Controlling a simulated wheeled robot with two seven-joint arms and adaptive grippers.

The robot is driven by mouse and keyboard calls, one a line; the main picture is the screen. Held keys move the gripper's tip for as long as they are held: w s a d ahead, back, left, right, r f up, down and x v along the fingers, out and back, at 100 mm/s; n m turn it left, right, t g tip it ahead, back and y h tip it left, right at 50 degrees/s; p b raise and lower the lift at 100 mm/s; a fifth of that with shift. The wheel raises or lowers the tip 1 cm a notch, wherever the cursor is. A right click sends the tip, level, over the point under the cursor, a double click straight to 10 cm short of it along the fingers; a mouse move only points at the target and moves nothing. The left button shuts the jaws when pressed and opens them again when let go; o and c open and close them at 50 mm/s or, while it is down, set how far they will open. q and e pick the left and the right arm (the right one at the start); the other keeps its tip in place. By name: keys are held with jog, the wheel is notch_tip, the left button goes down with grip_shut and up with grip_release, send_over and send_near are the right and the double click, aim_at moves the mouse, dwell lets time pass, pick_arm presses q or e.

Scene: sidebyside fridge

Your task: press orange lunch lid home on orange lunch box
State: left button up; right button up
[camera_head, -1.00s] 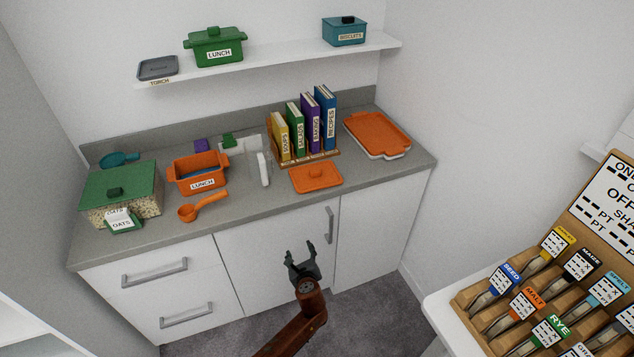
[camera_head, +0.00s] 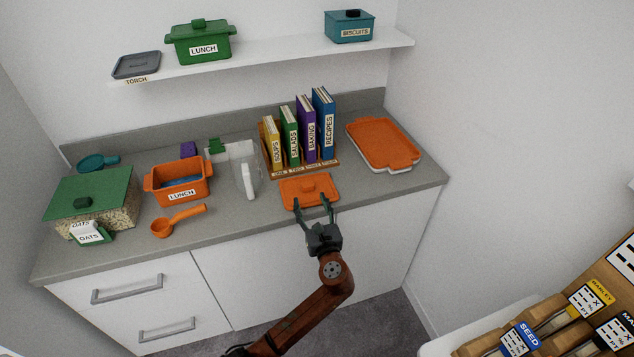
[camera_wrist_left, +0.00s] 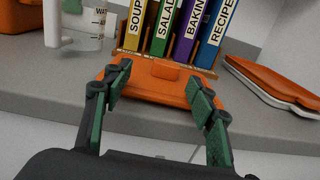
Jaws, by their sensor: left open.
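The orange lunch box (camera_head: 180,184), labelled LUNCH, stands open on the counter at the left, with something blue inside. The orange lunch lid (camera_head: 309,191) lies flat on the counter near its front edge, in front of the book rack, apart from the box. It also shows in the left wrist view (camera_wrist_left: 150,82), its raised knob facing up. My left gripper (camera_head: 315,211) is open and empty at the lid's near side, its fingertips close to the lid's front edge. In the wrist view its fingers spread across the lid's width. I cannot tell whether they touch it. My right gripper is not in view.
A clear jug (camera_head: 245,172) stands between box and book rack (camera_head: 302,165). An orange spoon (camera_head: 180,221) lies before the box. A green-lidded oats container (camera_head: 95,200) is at left, an orange-lidded tray (camera_head: 383,144) at right. A shelf (camera_head: 270,62) hangs above.

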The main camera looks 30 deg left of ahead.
aim_at(309, 187)
pick_arm(q)
jog(key=shift+w, duration=0.45)
jog(key=shift+w+a, duration=0.2)
jog(key=shift+w, duration=0.1)
jog(key=shift+b+x, duration=0.4)
jog(key=shift+x, duration=0.75)
jog(key=shift+w+a, duration=0.2)
jog(key=shift+w, duration=0.1)
jog(key=b+x, duration=0.1)
jog(key=x, duration=0.2)
jog(key=shift+w+a+f+b, duration=0.1)
jog(key=shift+w+b, duration=0.2)
jog(key=shift+w+a, duration=0.2)
jog(key=shift+a, duration=0.1)
jog(key=c, duration=1.2)
jog(key=shift+c, duration=0.4)
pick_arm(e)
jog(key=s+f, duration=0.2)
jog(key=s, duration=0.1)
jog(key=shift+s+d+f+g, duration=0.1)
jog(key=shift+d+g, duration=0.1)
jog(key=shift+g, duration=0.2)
